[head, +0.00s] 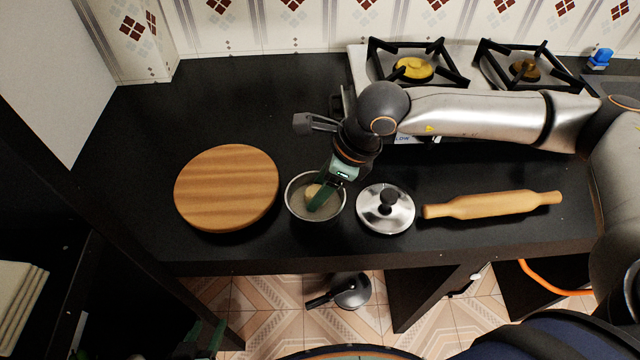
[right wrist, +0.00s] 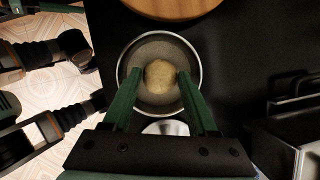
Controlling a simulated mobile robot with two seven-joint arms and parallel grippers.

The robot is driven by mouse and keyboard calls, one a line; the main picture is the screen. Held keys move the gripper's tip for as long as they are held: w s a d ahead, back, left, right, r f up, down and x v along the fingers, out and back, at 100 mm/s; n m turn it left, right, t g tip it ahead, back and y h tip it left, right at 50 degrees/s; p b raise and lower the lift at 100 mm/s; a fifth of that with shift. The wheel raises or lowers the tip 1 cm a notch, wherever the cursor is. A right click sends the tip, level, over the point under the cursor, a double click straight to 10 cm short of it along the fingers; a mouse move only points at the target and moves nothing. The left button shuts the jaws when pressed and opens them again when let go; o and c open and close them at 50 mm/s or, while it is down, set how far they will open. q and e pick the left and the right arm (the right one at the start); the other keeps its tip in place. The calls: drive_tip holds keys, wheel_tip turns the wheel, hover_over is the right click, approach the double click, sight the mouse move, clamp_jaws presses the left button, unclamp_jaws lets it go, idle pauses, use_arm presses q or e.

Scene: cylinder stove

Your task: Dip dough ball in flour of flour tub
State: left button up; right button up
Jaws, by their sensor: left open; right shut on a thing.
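The flour tub (head: 290,208) is a round metal bowl with pale flour inside, on the black counter; its rim also shows in the right wrist view (right wrist: 199,66). My right gripper (head: 316,196) reaches down into the tub. It is shut on the tan dough ball (head: 313,190), which shows between the green fingers in the right wrist view (right wrist: 161,76). The ball is inside the tub's rim; I cannot tell whether it touches the flour. My left gripper (head: 207,338) is low at the bottom edge, below the counter, open, partly in shadow.
A round wooden board (head: 227,187) lies left of the tub. A metal lid (head: 386,215) with a black knob lies close right, then a rolling pin (head: 492,205). The stove (head: 357,62) stands behind. A dark pan (head: 350,291) shows below the counter.

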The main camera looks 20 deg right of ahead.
idle(0.6)
drive_tip(key=shift+f+b, duration=0.45)
drive_tip(key=shift+b, duration=0.05)
idle(0.5)
drive_tip(key=shift+s+f+b, duration=0.1)
drive_tip(key=shift+f+b, duration=0.05)
drive_tip(key=shift+b, duration=0.25)
idle(1.0)
idle(0.4)
drive_tip(key=shift+r+p, duration=1.75)
drive_tip(key=shift+r, duration=1.9)
